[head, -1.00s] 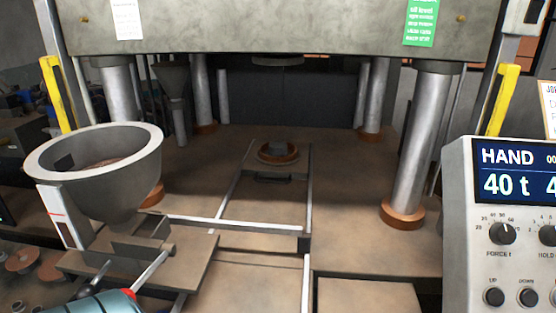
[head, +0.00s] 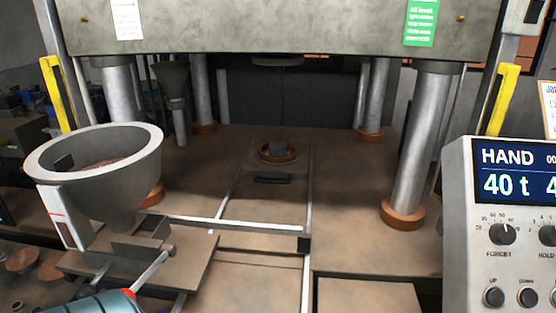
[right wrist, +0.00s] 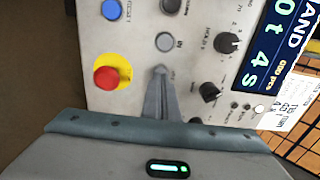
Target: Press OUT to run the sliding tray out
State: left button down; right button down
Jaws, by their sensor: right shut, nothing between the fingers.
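The control panel (head: 462,215) stands at the right in the head view, reading HAND and 40 t, with UP (head: 494,297) and DOWN (head: 528,297) buttons low down. The OUT button cannot be picked out for certain. In the right wrist view, the shut, empty right gripper (right wrist: 160,72) points at the panel face just below a grey button (right wrist: 165,42). It hides what lies under its tip; contact cannot be told. The sliding tray's rails (head: 308,200) run back between the press columns to a round mould (head: 277,152).
In the right wrist view, a red stop button (right wrist: 107,77) on yellow, a blue button (right wrist: 112,9) and knobs (right wrist: 228,42) surround the gripper. In the head view, a hopper (head: 105,180) stands left of the rails.

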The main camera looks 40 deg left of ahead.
dwell(0.3)
jog(key=shift+w+a+f+b, duration=0.3)
jog(key=shift+w+f+b, duration=0.15)
jog(key=shift+b, duration=0.15)
dwell(0.5)
jog(key=shift+a+f+b, duration=0.1)
jog(key=shift+b, duration=0.5)
dwell(0.9)
dwell(0.6)
jog(key=v, duration=0.8)
dwell(0.6)
dwell(0.7)
